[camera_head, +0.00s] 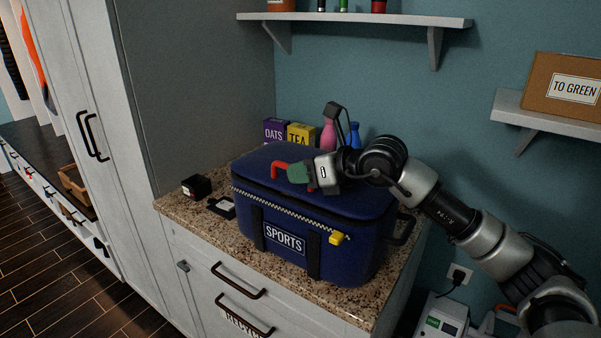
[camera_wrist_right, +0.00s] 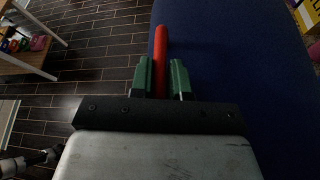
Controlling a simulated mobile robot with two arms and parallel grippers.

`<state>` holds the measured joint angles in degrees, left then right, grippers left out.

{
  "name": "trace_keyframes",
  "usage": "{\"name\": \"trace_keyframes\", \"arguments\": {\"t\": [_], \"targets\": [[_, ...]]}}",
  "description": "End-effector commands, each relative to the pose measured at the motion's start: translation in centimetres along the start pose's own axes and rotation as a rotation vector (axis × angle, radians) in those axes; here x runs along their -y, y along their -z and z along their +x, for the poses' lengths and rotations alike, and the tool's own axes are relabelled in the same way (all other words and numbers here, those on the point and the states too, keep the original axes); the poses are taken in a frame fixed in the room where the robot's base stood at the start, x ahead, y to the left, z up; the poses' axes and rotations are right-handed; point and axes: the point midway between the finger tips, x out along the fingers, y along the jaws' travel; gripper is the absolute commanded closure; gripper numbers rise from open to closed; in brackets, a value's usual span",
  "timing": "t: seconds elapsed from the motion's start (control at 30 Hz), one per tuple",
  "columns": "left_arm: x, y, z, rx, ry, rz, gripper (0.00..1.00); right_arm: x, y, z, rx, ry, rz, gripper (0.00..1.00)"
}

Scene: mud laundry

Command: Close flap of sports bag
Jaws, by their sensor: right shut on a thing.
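The blue sports bag (camera_head: 345,262) stands on the granite counter, with a SPORTS label on its front. Its blue flap (camera_head: 262,160) lies over the top, close to the rim along the zipper line (camera_head: 290,213). I cannot tell whether it is fully down. A yellow zipper pull (camera_head: 338,238) hangs at the front right. My right gripper (camera_head: 297,173) is at the flap, its green fingers shut on the red handle (camera_head: 279,165). In the right wrist view the red handle (camera_wrist_right: 160,55) runs between the fingertips (camera_wrist_right: 160,78), beside the blue flap (camera_wrist_right: 230,70). My left gripper is not in view.
A small black box (camera_head: 196,186) and a dark flat item (camera_head: 222,207) lie on the counter (camera_head: 195,212) left of the bag. OATS (camera_head: 274,131) and TEA (camera_head: 300,134) boxes and bottles stand behind it. A wall shelf (camera_head: 355,19) hangs above.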

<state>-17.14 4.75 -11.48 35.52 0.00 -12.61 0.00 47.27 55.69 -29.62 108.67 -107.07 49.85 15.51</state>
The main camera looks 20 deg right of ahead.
Motion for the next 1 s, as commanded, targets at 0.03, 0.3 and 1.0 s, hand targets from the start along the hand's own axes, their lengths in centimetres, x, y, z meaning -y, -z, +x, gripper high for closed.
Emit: {"name": "trace_keyframes", "arguments": {"t": [0.03, 0.3, 1.0], "targets": [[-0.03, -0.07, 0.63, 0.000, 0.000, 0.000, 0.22, 0.11, 0.57, 0.27, 0.000, 0.002, -0.009, 1.00], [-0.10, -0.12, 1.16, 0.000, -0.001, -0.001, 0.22, 0.46, 1.04, 0.47, -0.002, 0.018, -0.047, 1.00], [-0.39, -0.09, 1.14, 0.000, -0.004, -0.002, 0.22, 0.61, 1.15, 0.49, -0.006, 0.022, -0.049, 0.60]]}}
